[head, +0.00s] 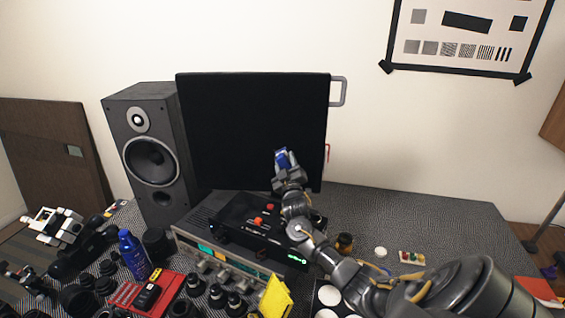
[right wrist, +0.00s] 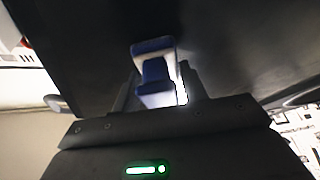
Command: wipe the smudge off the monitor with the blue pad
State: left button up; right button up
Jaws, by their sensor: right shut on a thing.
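The monitor (head: 230,120) is a wide black panel standing upright at the back of the desk. My right gripper (head: 284,166) is in front of its lower right part, shut on the blue pad (head: 282,158). In the right wrist view the pad (right wrist: 155,75), blue with a white part, sits between the fingers close to the dark monitor face (right wrist: 240,50). I cannot tell whether the pad touches the screen. No smudge can be made out on the black screen; the gripper and pad cover part of it.
A dark speaker (head: 152,155) stands left of the monitor. A black device (head: 245,222) on a grey unit (head: 190,243) lies below it, under my right arm. A blue bottle (head: 133,255), a red mat (head: 172,290) and several lens parts crowd the front left. The desk's right side (head: 440,215) is mostly clear.

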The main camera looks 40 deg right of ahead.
jog(key=shift+w+a, duration=0.1)
jog(key=shift+w, duration=0.05)
jog(key=shift+w+a+b, duration=0.55)
jog(key=shift+w+a, duration=0.8)
jog(key=shift+a, duration=0.05)
jog(key=shift+s, duration=0.1)
jog(key=shift+s+a+r+p, duration=0.1)
jog(key=shift+s+a+p, duration=0.2)
jog(key=shift+p, duration=0.3)
jog(key=shift+s+a+p, duration=1.6)
jog(key=shift+s+a, duration=0.2)
